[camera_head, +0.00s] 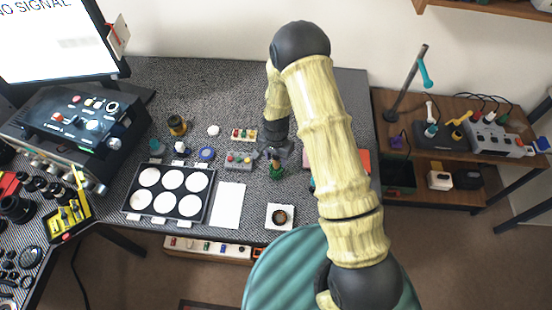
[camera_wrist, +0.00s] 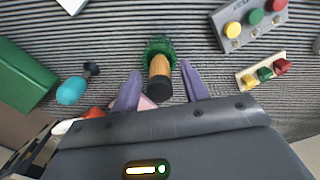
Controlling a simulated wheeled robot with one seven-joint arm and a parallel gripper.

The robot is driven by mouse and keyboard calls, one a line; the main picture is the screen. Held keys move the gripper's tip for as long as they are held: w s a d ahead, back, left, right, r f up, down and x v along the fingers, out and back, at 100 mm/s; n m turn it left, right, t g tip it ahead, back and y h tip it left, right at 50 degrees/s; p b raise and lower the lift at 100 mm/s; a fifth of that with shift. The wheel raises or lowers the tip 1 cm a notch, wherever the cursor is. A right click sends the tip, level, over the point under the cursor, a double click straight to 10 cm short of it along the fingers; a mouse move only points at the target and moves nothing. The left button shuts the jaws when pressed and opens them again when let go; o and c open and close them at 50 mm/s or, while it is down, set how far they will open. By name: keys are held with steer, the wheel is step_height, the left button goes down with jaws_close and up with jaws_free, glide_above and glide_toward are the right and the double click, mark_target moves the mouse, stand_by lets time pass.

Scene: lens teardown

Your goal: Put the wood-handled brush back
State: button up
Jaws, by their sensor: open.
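The wood-handled brush (camera_wrist: 160,68) shows in the wrist view with a tan handle, a dark end nearest me and a green, bristle-like part at its far end. It also shows in the head view as a small green shape (camera_head: 277,171) on the dark table, just below my gripper. My gripper (camera_head: 276,152) is open; in the wrist view its two purple fingers (camera_wrist: 161,78) stand on either side of the handle's dark end, with gaps on both sides. I cannot tell whether the brush stands upright or leans.
A grey block with coloured knobs (camera_head: 240,160) and a cream strip with coloured pegs (camera_wrist: 263,71) lie close by. A turquoise-tipped tool (camera_wrist: 71,90) and a green box (camera_wrist: 22,75) are on the other side. A tray of white discs (camera_head: 127,207) and a white sheet (camera_head: 229,205) lie left.

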step_height(320, 180, up, 11)
steer(key=b, duration=0.2)
steer(key=shift+r, duration=0.2)
stand_by(0.4)
steer(key=s+d+r+n+t, duration=0.2)
steer(key=s+d+r+n, duration=0.4)
steer(key=s+d+r, duration=0.4)
steer(key=s+r, duration=0.3)
steer(key=s, duration=0.3)
steer(key=shift+d+n+t, duration=0.2)
steer(key=shift+n+t, duration=0.1)
steer(key=shift+n, duration=0.1)
steer(key=shift+s, duration=0.1)
steer(key=shift+c, duration=0.3)
